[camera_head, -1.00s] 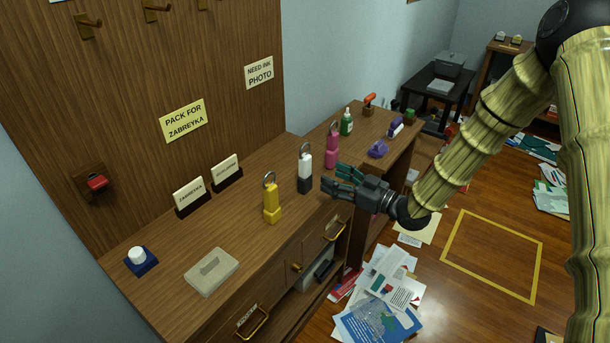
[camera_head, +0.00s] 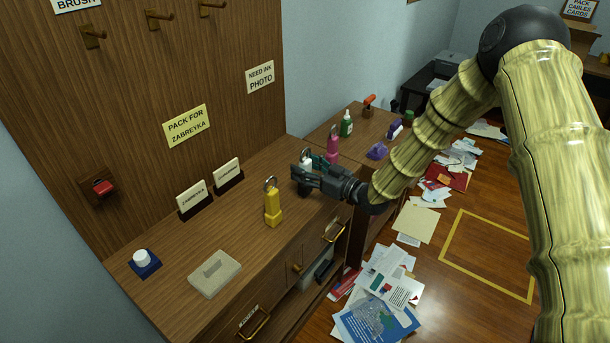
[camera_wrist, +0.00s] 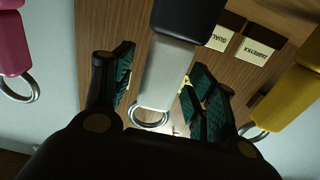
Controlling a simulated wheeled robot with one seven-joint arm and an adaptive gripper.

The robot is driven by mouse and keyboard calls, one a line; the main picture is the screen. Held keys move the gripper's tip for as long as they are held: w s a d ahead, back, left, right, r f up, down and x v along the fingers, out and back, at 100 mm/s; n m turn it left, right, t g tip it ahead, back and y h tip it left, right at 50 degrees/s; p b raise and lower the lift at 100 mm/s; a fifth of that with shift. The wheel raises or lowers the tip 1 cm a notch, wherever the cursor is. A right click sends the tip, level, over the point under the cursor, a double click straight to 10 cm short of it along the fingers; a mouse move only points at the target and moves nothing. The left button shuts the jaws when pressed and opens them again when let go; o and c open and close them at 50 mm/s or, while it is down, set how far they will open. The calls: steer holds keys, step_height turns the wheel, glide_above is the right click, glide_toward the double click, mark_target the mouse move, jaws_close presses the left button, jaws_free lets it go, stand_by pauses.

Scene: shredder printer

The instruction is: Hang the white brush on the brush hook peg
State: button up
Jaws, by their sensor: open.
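The white brush (camera_wrist: 168,72), white with a black end and a metal ring, stands on the wooden desk (camera_head: 240,240). My gripper (camera_head: 303,174) is open, and in the wrist view its fingers (camera_wrist: 163,80) lie on either side of the white body. I cannot tell whether they touch it. In the head view my gripper hides most of the brush; only a bit of white (camera_head: 306,161) shows. A brass hook peg (camera_head: 94,37) is on the wood panel under a sign reading BRUSH (camera_head: 76,4), with nothing hanging on it.
A yellow ringed brush (camera_head: 272,204) and a pink one (camera_head: 332,146) stand on either side. Two more pegs (camera_head: 158,19) (camera_head: 211,6) are on the panel.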

mark_target(305, 160)
steer(key=shift+w+a, duration=0.1)
steer(key=c, duration=1.1)
steer(key=shift+c, duration=0.2)
steer(key=shift+r, duration=0.15)
steer(key=shift+r+b, duration=0.35)
steer(key=shift+r, duration=0.25)
steer(key=shift+r+b, duration=0.3)
steer(key=shift+r, duration=0.65)
steer(key=s+d+r+b, duration=0.1)
steer(key=s+d+b, duration=0.1)
steer(key=s, duration=1.3)
steer(key=shift+s+d+r+b, duration=0.3)
steer(key=shift+s+b, duration=0.1)
